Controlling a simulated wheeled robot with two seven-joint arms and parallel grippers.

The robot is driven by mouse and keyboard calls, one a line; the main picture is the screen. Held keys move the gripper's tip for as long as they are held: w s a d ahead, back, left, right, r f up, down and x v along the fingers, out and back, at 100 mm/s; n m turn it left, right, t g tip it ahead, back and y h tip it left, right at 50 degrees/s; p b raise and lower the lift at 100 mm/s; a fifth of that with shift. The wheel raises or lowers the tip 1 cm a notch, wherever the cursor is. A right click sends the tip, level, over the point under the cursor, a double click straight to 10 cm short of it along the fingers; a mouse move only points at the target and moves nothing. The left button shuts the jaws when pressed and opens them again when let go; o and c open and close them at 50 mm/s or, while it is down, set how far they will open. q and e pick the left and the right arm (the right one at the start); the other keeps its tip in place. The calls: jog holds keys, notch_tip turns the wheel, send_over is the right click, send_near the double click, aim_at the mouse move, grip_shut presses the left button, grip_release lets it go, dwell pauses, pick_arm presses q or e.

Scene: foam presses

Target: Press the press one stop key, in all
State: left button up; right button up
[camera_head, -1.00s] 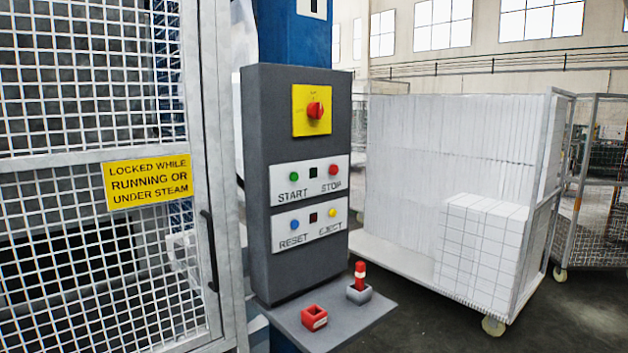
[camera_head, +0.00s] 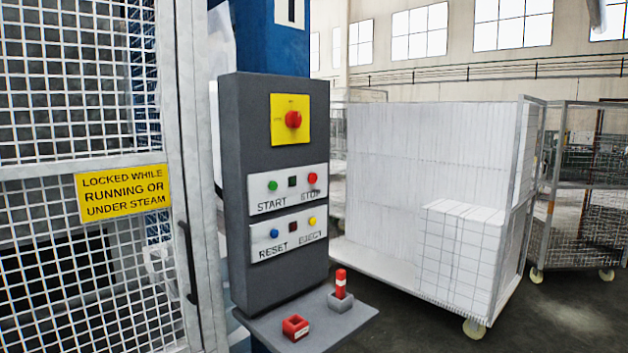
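The grey control box (camera_head: 262,165) of the press stands at the middle left in the head view. Its upper white plate carries the red stop key (camera_head: 312,178) above the word STOP. The green start key (camera_head: 272,186) is to its left, with a small dark square between them. The lower plate has a blue reset key (camera_head: 274,233) and a yellow eject key (camera_head: 312,221). A red rotary switch (camera_head: 293,119) sits on a yellow plate at the top. Neither of my grippers shows in this view.
A mesh gate (camera_head: 75,240) with a yellow warning sign (camera_head: 124,191) is at the left. A grey shelf (camera_head: 310,325) below the box holds a red block (camera_head: 295,327) and a red-and-white peg (camera_head: 341,284). A cart (camera_head: 528,190) of white foam panels stands at the right.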

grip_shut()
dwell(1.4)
